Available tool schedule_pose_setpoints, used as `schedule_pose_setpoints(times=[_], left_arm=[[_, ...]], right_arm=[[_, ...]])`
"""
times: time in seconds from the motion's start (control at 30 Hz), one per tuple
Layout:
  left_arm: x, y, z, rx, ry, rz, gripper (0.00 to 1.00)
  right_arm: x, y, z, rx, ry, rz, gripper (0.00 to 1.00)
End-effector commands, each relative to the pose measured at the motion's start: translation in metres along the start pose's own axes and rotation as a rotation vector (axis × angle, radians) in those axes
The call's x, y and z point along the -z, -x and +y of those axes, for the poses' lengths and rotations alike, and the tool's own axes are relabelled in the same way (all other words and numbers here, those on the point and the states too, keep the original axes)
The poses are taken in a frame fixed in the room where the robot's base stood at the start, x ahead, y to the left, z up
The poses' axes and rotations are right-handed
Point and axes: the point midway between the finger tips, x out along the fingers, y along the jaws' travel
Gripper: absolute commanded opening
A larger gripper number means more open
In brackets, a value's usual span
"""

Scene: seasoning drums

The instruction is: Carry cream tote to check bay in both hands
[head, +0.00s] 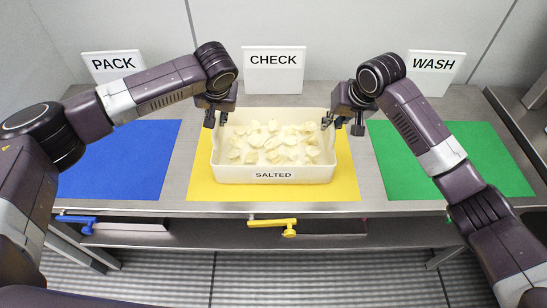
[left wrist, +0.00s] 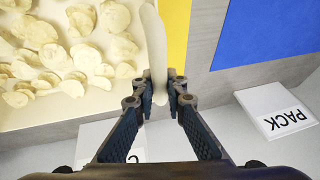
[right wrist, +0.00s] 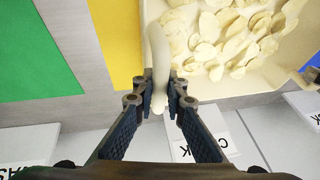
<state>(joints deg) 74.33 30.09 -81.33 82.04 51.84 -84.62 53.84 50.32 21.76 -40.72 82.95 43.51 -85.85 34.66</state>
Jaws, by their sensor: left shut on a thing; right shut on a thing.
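The cream tote (head: 228,172), labelled SALTED and holding several pale chips (head: 262,142), is over the yellow mat (head: 200,190) in front of the CHECK sign (head: 274,70). I cannot tell whether it rests on the mat or hangs just above it.
A blue mat (head: 120,160) lies to the left by the PACK sign (head: 113,64). A green mat (head: 480,160) lies to the right by the WASH sign (head: 434,68). Both mats are bare. Blue (head: 76,220) and yellow (head: 272,223) handles stick out at the table's front edge.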

Motion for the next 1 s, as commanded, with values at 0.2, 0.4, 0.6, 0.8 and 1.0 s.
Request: schedule_pose_setpoints(times=[0.2,0.4,0.6,0.8,1.0], left_arm=[[-0.004,-0.010,0.001,0.003,0.001,0.000,0.13],[-0.003,-0.008,0.001,0.002,0.001,-0.001,0.29],[-0.003,-0.008,0.001,0.001,0.000,0.000,0.29],[-0.003,0.008,0.002,-0.001,0.000,0.001,0.29],[-0.002,0.050,0.002,-0.002,0.000,0.004,0.29]], right_arm=[[-0.004,-0.010,0.003,-0.002,-0.001,0.001,0.12],[-0.003,-0.008,0.003,-0.002,-0.001,0.000,0.29],[-0.003,-0.008,0.002,-0.001,0.000,0.000,0.29],[-0.003,-0.008,0.002,0.000,0.000,0.000,0.29],[-0.003,-0.008,0.002,0.000,0.000,0.000,0.29]])
